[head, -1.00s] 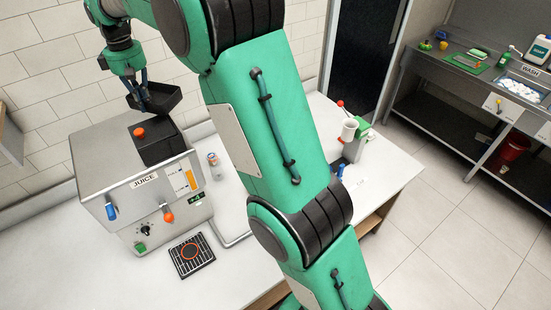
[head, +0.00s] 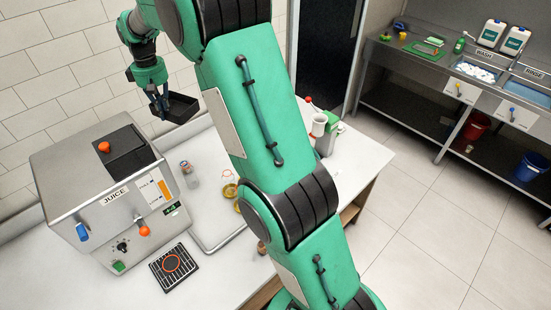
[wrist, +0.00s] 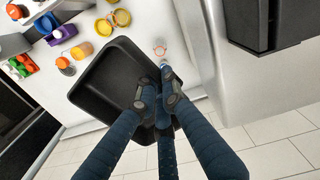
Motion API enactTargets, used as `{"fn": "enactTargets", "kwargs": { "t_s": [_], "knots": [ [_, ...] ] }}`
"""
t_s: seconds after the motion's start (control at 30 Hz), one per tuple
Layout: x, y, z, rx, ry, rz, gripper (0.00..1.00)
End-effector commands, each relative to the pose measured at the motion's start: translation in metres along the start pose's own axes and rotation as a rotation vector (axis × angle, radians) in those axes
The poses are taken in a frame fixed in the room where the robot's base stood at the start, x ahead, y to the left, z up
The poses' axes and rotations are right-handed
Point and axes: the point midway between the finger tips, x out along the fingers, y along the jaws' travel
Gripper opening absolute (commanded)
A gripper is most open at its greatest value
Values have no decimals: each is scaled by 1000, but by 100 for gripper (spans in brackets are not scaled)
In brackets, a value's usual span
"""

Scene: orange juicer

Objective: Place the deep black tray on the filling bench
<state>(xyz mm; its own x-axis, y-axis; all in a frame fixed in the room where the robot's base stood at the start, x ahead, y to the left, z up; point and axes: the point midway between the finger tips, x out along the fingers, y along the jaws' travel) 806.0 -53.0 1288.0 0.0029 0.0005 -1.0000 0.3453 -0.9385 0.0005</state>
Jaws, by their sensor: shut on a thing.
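The deep black tray (head: 182,108) hangs in the air behind and to the right of the juice machine in the head view. My gripper (head: 160,106) is shut on the tray's near-left wall. In the wrist view my gripper (wrist: 158,92) pinches the rim of the tray (wrist: 105,82), whose inside looks empty. The white bench (head: 215,285) carries the juice machine and shows below the tray. No label on the bench is in view, so I cannot tell by name whether it is the filling bench.
The steel juice machine (head: 70,195) has a black lid with an orange knob. A clear jar (head: 189,175) stands beside it, close to a shallow tray (head: 205,240) on the bench. Wash sinks (head: 480,72) are far right.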

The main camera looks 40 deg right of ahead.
Motion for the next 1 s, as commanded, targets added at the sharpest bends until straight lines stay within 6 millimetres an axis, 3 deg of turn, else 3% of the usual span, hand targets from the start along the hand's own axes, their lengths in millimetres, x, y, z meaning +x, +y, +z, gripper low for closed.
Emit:
{"fn": "enactTargets", "kwargs": {
  "t_s": [0.37, 0.7, 0.9, 1.0],
  "knots": [
    [124, 77, -23, 132, -4, -3, 0],
    [248, 142, -22, 256, -5, -4, 0],
    [307, 170, -15, 314, -4, -3, 0],
    [326, 179, -12, 333, -2, -2, 0]
  ]
}}
